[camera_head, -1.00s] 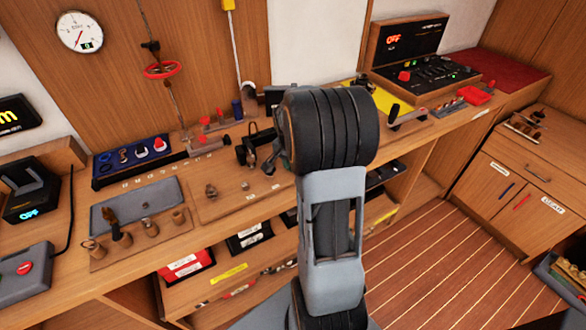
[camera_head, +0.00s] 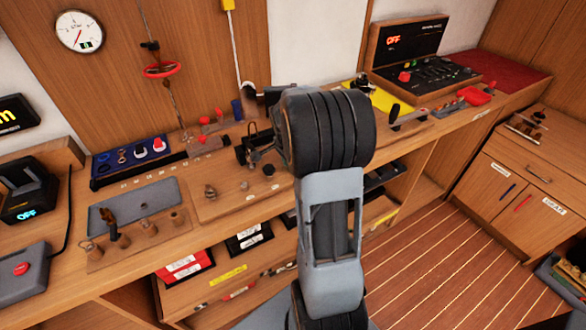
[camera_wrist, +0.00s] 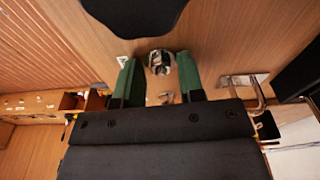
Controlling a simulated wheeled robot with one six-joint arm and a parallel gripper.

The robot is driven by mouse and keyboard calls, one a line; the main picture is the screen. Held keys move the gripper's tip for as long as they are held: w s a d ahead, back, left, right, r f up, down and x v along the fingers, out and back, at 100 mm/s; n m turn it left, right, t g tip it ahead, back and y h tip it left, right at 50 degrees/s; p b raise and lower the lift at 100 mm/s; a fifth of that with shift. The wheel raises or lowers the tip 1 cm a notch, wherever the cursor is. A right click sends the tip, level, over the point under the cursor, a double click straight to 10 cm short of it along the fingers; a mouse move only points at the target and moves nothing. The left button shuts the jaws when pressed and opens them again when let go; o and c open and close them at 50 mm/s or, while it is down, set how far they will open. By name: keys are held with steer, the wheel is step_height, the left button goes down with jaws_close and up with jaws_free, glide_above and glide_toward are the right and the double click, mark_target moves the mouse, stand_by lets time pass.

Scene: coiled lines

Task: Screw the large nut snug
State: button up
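In the wrist view my gripper (camera_wrist: 158,74) has its two green-faced fingers apart, one on each side of a shiny metal piece (camera_wrist: 160,62). It looks like a nut or fitting; narrow gaps seem to show beside it. In the head view my arm's thick dark wrist hides most of the gripper, and only some of its metal parts (camera_head: 256,150) show at the left edge. On the wooden work board (camera_head: 225,205) stand a metal fitting (camera_head: 210,192), a small stud (camera_head: 244,185) and a dark round knob (camera_head: 268,170). I cannot tell which is the large nut.
A grey mat (camera_head: 150,198) and a wooden rack (camera_head: 140,242) with several plugs lie left of the board. A blue tray (camera_head: 130,160) sits behind. A control panel (camera_head: 420,75) reads OFF at right.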

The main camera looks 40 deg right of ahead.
steer(key=o, duration=0.6)
steer(key=shift+c, duration=0.2)
steer(key=shift+r, duration=0.15)
step_height(320, 180, up, 5)
steer(key=p, duration=0.3)
steer(key=shift+p, duration=0.35)
step_height(320, 180, up, 14)
steer(key=a, duration=0.1)
steer(key=shift+a+f, duration=0.2)
steer(key=shift+a, duration=0.1)
